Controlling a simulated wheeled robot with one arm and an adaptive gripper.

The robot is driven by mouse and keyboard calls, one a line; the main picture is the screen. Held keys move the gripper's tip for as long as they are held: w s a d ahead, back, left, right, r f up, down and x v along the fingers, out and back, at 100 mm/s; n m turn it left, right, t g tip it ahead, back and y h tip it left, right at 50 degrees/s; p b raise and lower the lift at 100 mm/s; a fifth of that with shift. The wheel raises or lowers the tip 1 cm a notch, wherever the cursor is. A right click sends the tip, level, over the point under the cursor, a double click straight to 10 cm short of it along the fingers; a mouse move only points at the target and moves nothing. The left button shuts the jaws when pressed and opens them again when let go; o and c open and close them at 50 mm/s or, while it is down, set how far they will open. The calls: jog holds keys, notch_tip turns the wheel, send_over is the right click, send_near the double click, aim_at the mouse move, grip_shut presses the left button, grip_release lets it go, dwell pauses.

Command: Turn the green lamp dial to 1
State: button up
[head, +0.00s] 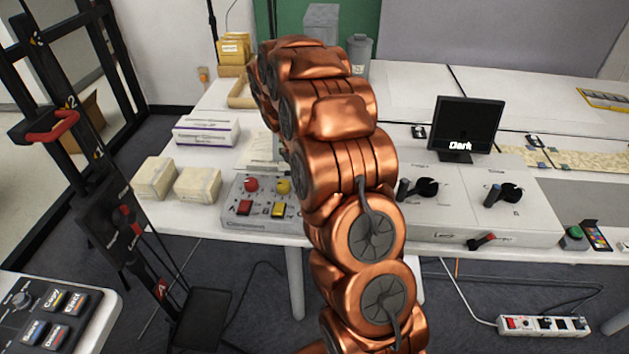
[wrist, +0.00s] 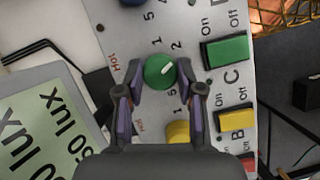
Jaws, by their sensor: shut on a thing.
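In the wrist view the green dial (wrist: 157,76) sits on a grey panel (wrist: 195,15). Its white mark points up and to the right. A printed 1 stands above the dial and a 2 stands above and to its right. My gripper (wrist: 160,82) has one finger on each side of the dial and is shut on it. In the head view my copper arm hides my gripper and the green dial. The control box (head: 262,222) shows there with a red dial (head: 251,185) and a yellow dial (head: 283,187).
A green switch (wrist: 228,50) and a yellow switch (wrist: 236,120) are right of the dial, a yellow dial (wrist: 178,132) below it. A meter (wrist: 40,120) with a lit display lies at left. In the head view the monitor (head: 468,125) reads "Dark"; cream boxes (head: 197,185) stand left.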

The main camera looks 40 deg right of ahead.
jog(key=n+p, duration=0.1)
jog(key=n, duration=0.1)
jog(key=n+t+h+p, duration=0.1)
jog(key=n, duration=0.2)
jog(key=shift+s+a+r+n+t, duration=0.1)
jog(key=shift+s+r+n+t, duration=0.05)
jog(key=shift+n+t, duration=0.15)
jog(key=shift+n+t+h+p, duration=0.5)
jog(key=shift+n+t+p, duration=0.4)
jog(key=shift+n+p, duration=0.95)
jog(key=shift+n+b, duration=0.4)
jog(key=shift+n, duration=0.05)
jog(key=o, duration=1.2)
jog(key=shift+c, duration=0.2)
jog(key=v, duration=1.1)
jog(key=shift+a+r, duration=0.15)
jog(key=shift+r, duration=0.2)
